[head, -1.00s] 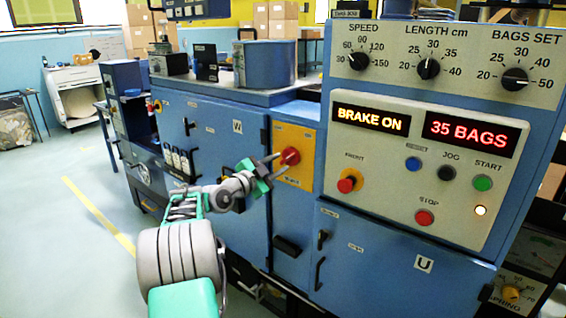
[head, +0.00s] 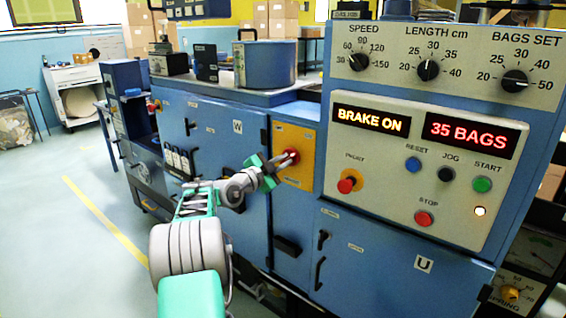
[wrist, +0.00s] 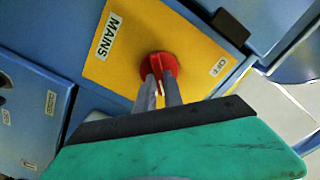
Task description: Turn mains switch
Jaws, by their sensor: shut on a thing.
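The mains switch is a red rotary knob (wrist: 158,66) on a yellow plate (wrist: 203,45) labelled MAINS and OFF in the wrist view. In the head view the red knob (head: 290,156) sits on the yellow plate (head: 305,140) on the blue machine's front. My gripper (head: 275,163) is at the knob. In the wrist view its two grey fingers (wrist: 161,82) are shut on the knob's raised red grip, one on each side. The fingers hide part of the knob's lower side.
The control panel (head: 390,215) to the right has several buttons and dials; its displays read BRAKE ON and 35 BAGS. Blue cabinet doors (head: 222,190) flank the plate, and a black handle (head: 288,246) sits below it. Open floor (head: 60,240) lies at the left.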

